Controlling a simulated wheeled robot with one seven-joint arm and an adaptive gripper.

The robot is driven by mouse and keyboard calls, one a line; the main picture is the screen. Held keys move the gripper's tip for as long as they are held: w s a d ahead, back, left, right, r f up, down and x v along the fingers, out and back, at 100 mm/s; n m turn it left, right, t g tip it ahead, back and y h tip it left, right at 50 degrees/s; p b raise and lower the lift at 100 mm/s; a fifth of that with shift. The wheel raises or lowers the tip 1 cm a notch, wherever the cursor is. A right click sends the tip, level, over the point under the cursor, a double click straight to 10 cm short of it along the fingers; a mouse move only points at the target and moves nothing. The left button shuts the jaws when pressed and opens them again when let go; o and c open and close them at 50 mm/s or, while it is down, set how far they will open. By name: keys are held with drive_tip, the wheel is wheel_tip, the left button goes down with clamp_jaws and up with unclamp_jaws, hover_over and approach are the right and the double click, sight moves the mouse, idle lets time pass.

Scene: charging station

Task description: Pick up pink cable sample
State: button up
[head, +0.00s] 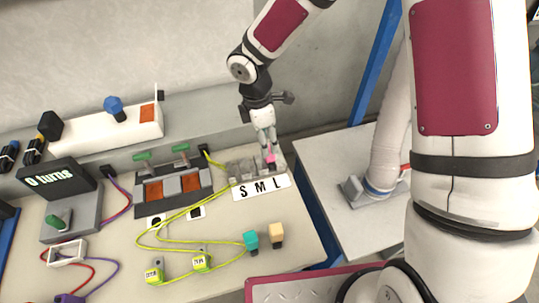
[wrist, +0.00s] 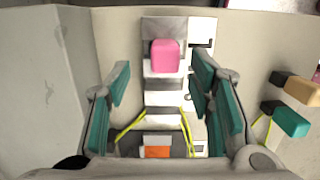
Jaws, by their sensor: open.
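The pink cable sample (head: 271,158) is a small block in the grey holder (head: 243,170) behind the "S M L" label, at the L end. It shows fully in the wrist view (wrist: 165,56), upright in its slot. My gripper (head: 265,142) is above the sample and pointing down. In the wrist view its two teal-padded fingers (wrist: 163,82) are spread apart, with nothing between the pads. The sample appears beyond the fingertips, between the lines of the fingers. Its lower part is hidden in the holder.
Left of the holder stands a station with orange panels and green handles (head: 172,185). Yellow cables (head: 180,215) with yellow-green connectors (head: 154,271) lie in front. A teal block (head: 250,240) and a tan block (head: 276,234) stand near the table's right edge. A wall is behind.

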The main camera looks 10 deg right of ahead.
sight(269, 147)
drive_tip(key=f, duration=0.3)
drive_tip(key=d+f, duration=0.1)
drive_tip(key=shift+s+f+p, duration=0.2)
drive_tip(key=shift+s+p, duration=0.05)
drive_tip(key=shift+p, duration=0.1)
drive_tip(key=shift+w+f, duration=0.1)
drive_tip(key=shift+f, duration=0.45)
clamp_jaws()
